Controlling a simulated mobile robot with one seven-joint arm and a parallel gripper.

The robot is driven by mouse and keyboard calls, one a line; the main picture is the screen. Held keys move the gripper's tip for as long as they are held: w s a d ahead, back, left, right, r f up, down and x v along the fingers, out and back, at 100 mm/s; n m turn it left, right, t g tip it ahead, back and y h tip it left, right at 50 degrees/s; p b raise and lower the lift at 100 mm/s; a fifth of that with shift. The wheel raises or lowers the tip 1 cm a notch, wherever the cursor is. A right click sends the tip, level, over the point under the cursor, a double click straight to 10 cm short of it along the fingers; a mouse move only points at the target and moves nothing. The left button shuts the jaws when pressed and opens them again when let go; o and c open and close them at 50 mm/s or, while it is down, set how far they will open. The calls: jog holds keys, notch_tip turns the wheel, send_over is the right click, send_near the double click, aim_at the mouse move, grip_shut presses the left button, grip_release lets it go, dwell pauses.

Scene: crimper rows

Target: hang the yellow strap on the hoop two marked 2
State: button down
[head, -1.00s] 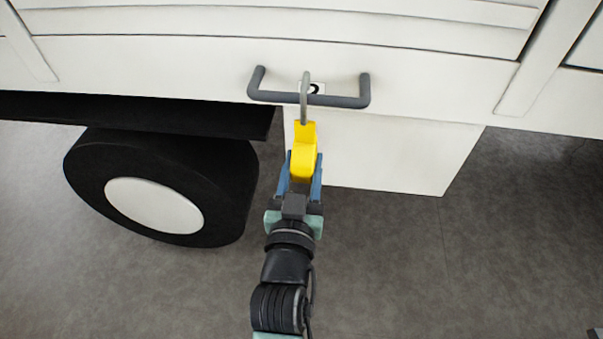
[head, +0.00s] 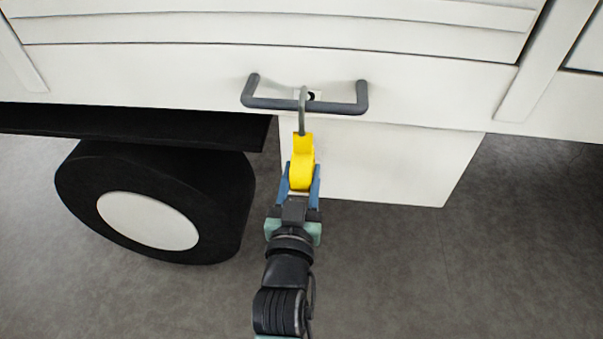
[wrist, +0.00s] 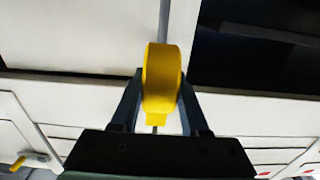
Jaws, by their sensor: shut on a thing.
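The yellow strap (head: 302,168) is upright between the blue fingers of my gripper (head: 299,186), which is shut on it. A grey metal hook (head: 302,112) rises from the strap's top and overlaps the hoop in the head view; I cannot tell whether it is over the bar or only in front of it. The hoop (head: 335,107) is a dark grey bar on the white side panel, with a partly covered mark behind it. In the wrist view the strap (wrist: 161,80) fills the space between the fingers and hides much of its hook.
A black wheel (head: 215,200) with a white hub is at the left, below the white panel (head: 420,85). A white box (head: 400,165) hangs below the hoop. Open grey floor (head: 450,270) lies to the right. Another yellow piece (wrist: 18,163) shows at the wrist view's lower left.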

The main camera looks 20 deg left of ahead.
jog(key=shift+r, duration=0.1)
jog(key=shift+c, duration=1.6)
grip_release()
jog(key=shift+f, duration=0.2)
jog(key=shift+s+d, duration=0.15)
jog(key=shift+s, duration=0.35)
jog(key=v, duration=1.2)
jog(key=shift+r+p, duration=0.2)
jog(key=shift+p, duration=0.15)
jog(key=shift+w, duration=0.1)
